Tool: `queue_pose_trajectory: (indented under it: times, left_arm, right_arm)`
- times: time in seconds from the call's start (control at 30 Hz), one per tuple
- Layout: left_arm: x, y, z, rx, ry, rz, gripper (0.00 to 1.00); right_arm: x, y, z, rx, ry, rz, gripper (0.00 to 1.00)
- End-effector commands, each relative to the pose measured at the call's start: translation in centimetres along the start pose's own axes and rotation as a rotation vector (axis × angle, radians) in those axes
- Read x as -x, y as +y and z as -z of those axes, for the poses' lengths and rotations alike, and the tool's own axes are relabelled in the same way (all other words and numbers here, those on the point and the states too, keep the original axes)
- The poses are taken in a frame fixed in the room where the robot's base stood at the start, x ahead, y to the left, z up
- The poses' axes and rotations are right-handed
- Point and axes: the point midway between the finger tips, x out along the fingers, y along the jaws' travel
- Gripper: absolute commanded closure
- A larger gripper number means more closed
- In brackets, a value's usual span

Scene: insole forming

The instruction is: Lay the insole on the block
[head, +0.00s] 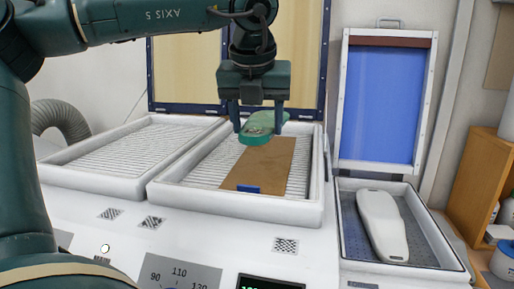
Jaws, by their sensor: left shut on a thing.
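My left gripper (257,124) is above the middle ribbed tray, its fingers pointing down. It is shut on the green insole (262,121), which sits between its two fingers over the far end of a brown sheet. I cannot tell whether the insole touches the sheet. The block (382,226), white and foot-shaped, lies in the right-hand tray with nothing on it. My right gripper is not in view.
The brown sheet (262,166) with a blue tab (248,189) lies in the middle ribbed tray (240,206). Another ribbed tray (130,150) at left is empty. A raised lid with a blue panel (382,100) stands behind the block's tray (436,262). A wooden shelf (478,180) is at right.

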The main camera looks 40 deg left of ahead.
Motion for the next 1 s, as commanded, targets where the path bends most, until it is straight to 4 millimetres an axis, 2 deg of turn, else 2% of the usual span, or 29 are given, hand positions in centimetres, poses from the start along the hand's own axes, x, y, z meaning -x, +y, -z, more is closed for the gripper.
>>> queue_pose_trajectory:
  times: [0.1,0.2,0.5,0.73,0.87,1.0]
  left_arm:
    - [1.3,0.0,-0.6,0.001,-0.001,0.000,0.66]
    - [1.7,0.0,-0.7,-0.001,0.000,-0.001,0.66]
    - [1.8,0.0,-0.8,-0.001,0.001,0.000,0.66]
    - [3.6,0.0,-1.5,-0.001,0.003,0.000,0.66]
    - [4.8,0.0,-2.0,-0.001,0.003,0.001,0.66]
    - [4.7,0.0,-2.0,0.000,0.001,0.000,0.66]
  right_arm:
    - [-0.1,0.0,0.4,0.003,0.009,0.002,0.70]
    - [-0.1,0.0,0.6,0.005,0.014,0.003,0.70]
    - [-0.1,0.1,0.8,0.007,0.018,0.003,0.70]
    - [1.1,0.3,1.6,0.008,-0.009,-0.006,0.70]
    - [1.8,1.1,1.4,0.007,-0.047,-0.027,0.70]
    - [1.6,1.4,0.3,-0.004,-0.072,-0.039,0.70]
